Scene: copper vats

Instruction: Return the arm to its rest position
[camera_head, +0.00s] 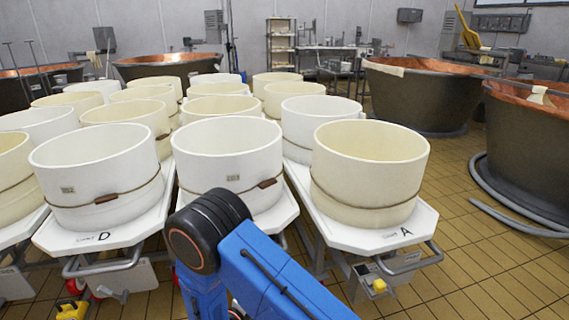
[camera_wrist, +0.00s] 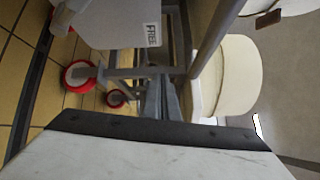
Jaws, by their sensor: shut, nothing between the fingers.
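My blue arm (camera_head: 270,275) rises from the bottom of the head view, with a black, ribbed joint (camera_head: 207,230) at its top. This joint overlaps the front of the middle table in the picture.
Cream tubs stand in rows on white wheeled tables; the nearest are a right tub (camera_head: 370,165), a middle tub (camera_head: 228,160) and a left tub (camera_head: 98,175). Large copper vats (camera_head: 415,95) stand behind. Tiled floor (camera_head: 465,235) is open at the right.

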